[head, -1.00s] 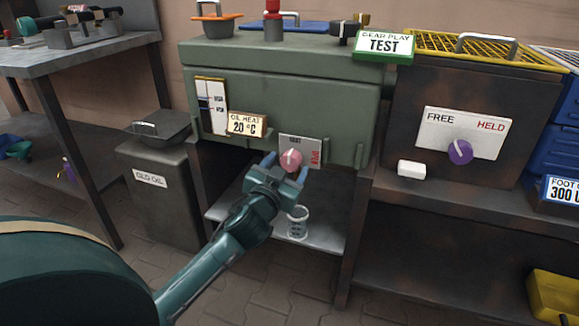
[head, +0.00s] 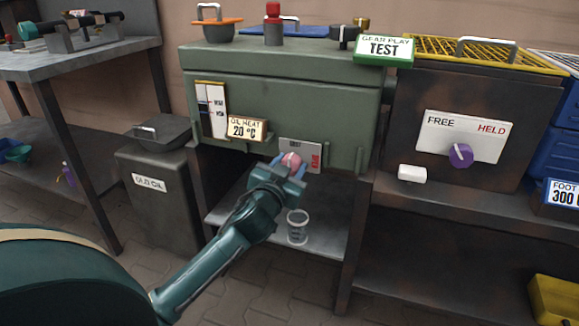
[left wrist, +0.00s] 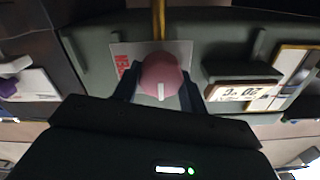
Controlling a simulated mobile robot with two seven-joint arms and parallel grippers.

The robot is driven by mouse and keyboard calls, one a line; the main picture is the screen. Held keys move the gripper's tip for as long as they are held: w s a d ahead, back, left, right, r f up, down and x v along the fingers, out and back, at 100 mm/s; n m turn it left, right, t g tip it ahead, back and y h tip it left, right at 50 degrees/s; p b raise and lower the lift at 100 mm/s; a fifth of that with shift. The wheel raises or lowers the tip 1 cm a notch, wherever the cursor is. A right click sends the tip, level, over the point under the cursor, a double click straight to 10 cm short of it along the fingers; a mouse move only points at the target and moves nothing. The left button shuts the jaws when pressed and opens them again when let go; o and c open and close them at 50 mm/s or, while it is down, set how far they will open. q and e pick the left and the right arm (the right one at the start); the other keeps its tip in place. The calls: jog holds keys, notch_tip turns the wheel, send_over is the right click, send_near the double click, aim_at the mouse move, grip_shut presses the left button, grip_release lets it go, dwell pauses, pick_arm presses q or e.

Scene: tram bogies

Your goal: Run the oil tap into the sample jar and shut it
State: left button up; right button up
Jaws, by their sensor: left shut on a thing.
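The pink tap knob (head: 291,160) sits on a grey plate (head: 313,152) on the green box's front. My left gripper (head: 290,165) is shut on the knob, one finger each side. In the left wrist view, upside down, the knob (left wrist: 162,76) has its white mark pointing down the picture, away from an amber strip (left wrist: 158,18) at the plate's edge. I cannot tell whether the strip is running oil or a fixed part. The clear sample jar (head: 298,227) stands upright on the shelf below the gripper; its fill level is unclear. My right gripper is not in view.
An oil heat sign (head: 246,128) reads 20 °C beside a gauge (head: 211,109). An old oil bin (head: 158,190) stands left. A dark box (head: 465,125) with a purple knob (head: 460,156) stands right. The shelf (head: 325,240) around the jar is mostly clear.

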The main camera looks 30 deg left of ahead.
pick_arm(q)
jog(key=shift+c, duration=0.8)
jog(key=shift+r+m+p, duration=0.2)
jog(key=shift+m+p, duration=0.2)
jog(key=shift+p, duration=0.25)
jog(key=shift+m+p, duration=1.05)
jog(key=shift+m, duration=0.05)
jog(key=shift+f+m, duration=0.25)
jog(key=shift+m, duration=0.45)
jog(key=shift+d, duration=0.1)
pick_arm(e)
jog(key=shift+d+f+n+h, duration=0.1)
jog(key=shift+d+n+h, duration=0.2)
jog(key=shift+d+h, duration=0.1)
pick_arm(q)
jog(key=o, duration=1)
